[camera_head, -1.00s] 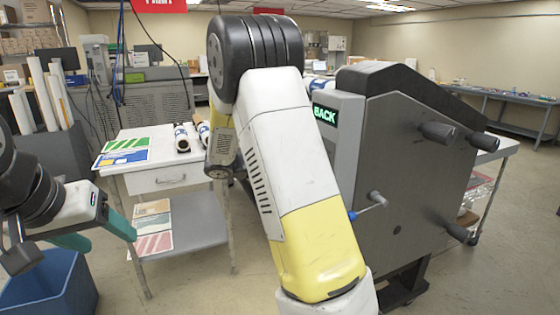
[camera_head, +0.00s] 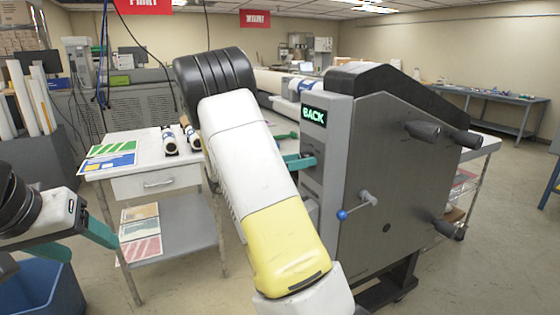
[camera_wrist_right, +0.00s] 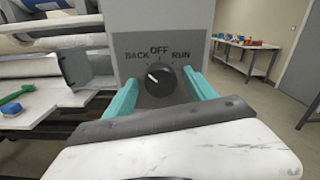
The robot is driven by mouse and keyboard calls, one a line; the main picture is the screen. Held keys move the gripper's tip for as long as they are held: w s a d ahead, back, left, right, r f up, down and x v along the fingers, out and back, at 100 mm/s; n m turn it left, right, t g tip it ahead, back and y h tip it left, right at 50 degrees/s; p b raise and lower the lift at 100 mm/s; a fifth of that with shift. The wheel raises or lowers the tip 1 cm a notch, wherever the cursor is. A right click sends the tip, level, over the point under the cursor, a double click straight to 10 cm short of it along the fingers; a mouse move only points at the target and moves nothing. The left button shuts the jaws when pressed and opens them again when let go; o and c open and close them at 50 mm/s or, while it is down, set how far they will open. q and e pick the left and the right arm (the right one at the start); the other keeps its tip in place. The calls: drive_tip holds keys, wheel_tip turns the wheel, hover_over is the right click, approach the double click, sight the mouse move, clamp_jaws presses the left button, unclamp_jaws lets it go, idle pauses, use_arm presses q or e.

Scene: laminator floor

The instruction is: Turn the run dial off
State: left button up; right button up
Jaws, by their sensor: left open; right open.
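The run dial (camera_wrist_right: 160,78) is a round black knob on the grey panel of the laminator (camera_head: 372,170). BACK, OFF and RUN are printed above it, and its white pointer mark leans up-left towards BACK. In the head view this gripper (camera_head: 298,161) is at the panel front, and the dial is hidden. My left gripper (camera_head: 103,236) is open at the lower left, away from the machine.
A white table (camera_head: 150,165) with colour prints and rolls stands left of the laminator. A blue-knobbed lever (camera_head: 343,214) sticks out of the machine's side. A blue bin (camera_head: 45,290) is below my left gripper. Floor is clear at the lower right.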

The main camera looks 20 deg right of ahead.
drive_tip(key=shift+d, duration=0.25)
drive_tip(key=shift+c, duration=0.3)
drive_tip(key=c, duration=1.3)
drive_tip(key=shift+c, duration=0.2)
drive_tip(key=shift+m, duration=4.4)
